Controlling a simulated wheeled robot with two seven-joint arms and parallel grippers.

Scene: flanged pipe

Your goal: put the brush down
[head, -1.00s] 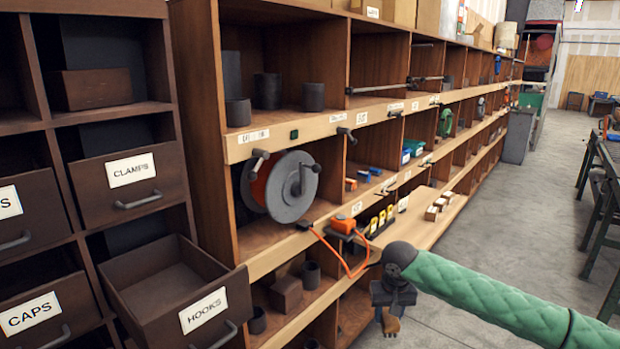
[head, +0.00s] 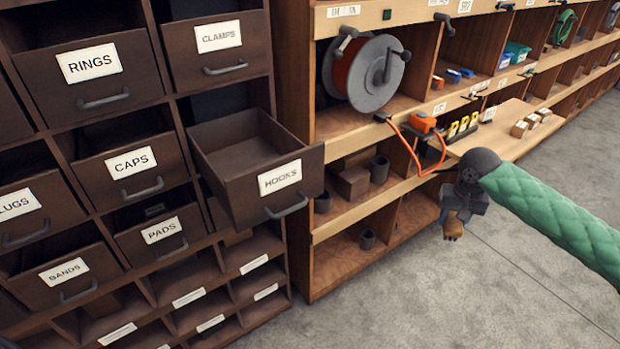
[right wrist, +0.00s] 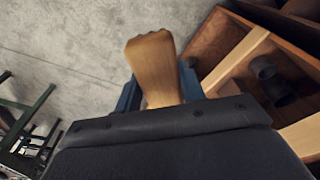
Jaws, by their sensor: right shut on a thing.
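My right gripper (head: 455,222) hangs in the air in front of the wooden shelving in the head view, pointing down. It is shut on the brush (head: 453,229), of which only a short tan end shows below the jaws. In the right wrist view the brush (right wrist: 153,62) shows as a tan wooden piece with a scalloped end, sticking out between the blue-grey fingers of the gripper (right wrist: 160,95). The rest of the brush is hidden by the gripper. My left gripper is not in view.
The HOOKS drawer (head: 250,170) stands pulled out and looks empty. A cable reel (head: 366,74), an orange-corded box (head: 422,122) and small blocks (head: 530,124) sit on the shelving (head: 352,219). The grey floor (head: 440,305) is clear below my arm.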

